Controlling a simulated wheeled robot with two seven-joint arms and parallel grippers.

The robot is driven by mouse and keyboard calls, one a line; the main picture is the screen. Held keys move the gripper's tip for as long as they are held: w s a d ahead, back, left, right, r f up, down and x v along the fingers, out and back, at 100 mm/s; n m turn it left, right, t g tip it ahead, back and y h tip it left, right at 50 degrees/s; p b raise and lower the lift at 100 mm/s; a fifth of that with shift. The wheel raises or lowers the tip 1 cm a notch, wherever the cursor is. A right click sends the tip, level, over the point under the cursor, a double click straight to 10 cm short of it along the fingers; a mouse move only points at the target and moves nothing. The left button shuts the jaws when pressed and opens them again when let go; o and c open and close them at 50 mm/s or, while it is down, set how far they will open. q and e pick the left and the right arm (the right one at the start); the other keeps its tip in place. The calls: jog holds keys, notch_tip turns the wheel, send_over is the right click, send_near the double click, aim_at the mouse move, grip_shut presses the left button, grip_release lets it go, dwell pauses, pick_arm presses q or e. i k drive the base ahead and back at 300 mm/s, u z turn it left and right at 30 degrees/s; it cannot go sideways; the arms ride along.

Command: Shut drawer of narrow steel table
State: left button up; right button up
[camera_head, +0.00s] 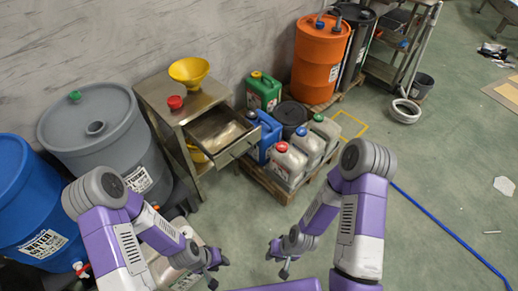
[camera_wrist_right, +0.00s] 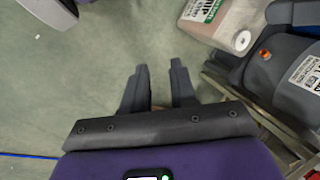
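The narrow steel table (camera_head: 150,93) stands against the wall, left of centre in the head view. Its drawer (camera_head: 222,134) is pulled out towards the right, and the inside shows from above. A yellow funnel (camera_head: 189,70) and a red cap-like item (camera_head: 175,102) are on the table top. My left gripper (camera_head: 219,273) is open and empty, low in the picture and apart from the drawer. My right gripper (camera_head: 276,262) is open and empty, in front of the drawer and apart from it. Its two spread fingers also show in the right wrist view (camera_wrist_right: 158,90).
Several jerrycans, including a blue one (camera_head: 264,137), stand on a pallet (camera_head: 267,184) close to the drawer's right. A grey drum (camera_head: 92,130) and blue drum (camera_head: 28,200) stand left of the table. An orange drum (camera_head: 318,62) is behind. Floor at right is mostly clear, crossed by a blue hose (camera_head: 450,232).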

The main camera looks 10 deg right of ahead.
aim_at(222, 134)
jog(key=z, duration=0.6)
jog(key=i, duration=0.45)
jog(key=u, duration=1.65)
